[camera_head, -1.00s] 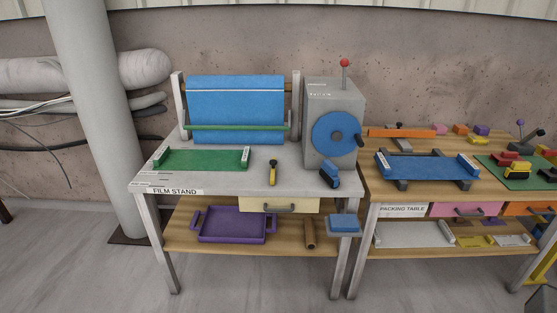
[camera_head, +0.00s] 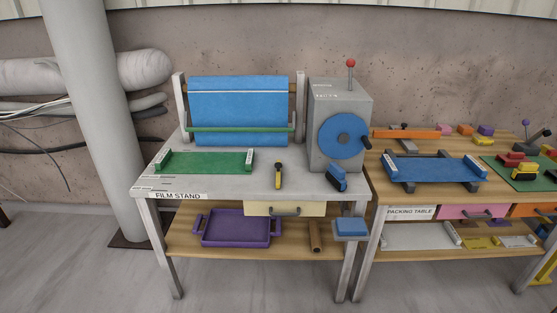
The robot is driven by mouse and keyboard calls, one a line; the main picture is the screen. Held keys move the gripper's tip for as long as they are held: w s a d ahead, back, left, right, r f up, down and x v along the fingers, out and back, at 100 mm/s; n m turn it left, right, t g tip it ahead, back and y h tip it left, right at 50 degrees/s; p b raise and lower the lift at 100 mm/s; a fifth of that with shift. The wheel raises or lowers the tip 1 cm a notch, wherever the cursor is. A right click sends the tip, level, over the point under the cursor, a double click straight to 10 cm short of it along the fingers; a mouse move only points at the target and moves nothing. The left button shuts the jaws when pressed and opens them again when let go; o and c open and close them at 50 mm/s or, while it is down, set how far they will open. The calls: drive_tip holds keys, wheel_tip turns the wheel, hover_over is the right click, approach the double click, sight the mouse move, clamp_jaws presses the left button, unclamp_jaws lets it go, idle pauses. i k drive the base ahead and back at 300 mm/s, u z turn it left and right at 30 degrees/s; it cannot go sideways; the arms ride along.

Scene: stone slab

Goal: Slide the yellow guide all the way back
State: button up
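I cannot tell for sure which thing is the yellow guide. A yellow and black hand tool (camera_head: 278,176) stands near the front of the grey film stand top (camera_head: 215,188). A yellow and black block (camera_head: 522,172) sits on the green mat (camera_head: 500,177) on the packing table at the right. Small yellow pieces also lie on the lower shelf there, too small to make out. My gripper is not in view, and nothing is seen held.
A blue roll sheet (camera_head: 238,105) hangs at the back of the stand. A grey box with a blue crank wheel (camera_head: 341,136) stands at its right. A green tray (camera_head: 205,162) and a blue brush (camera_head: 337,180) lie on top. Bare floor shows in front.

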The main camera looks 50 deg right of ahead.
sight(277, 165)
drive_tip(key=i, duration=0.9)
drive_tip(key=u, duration=0.05)
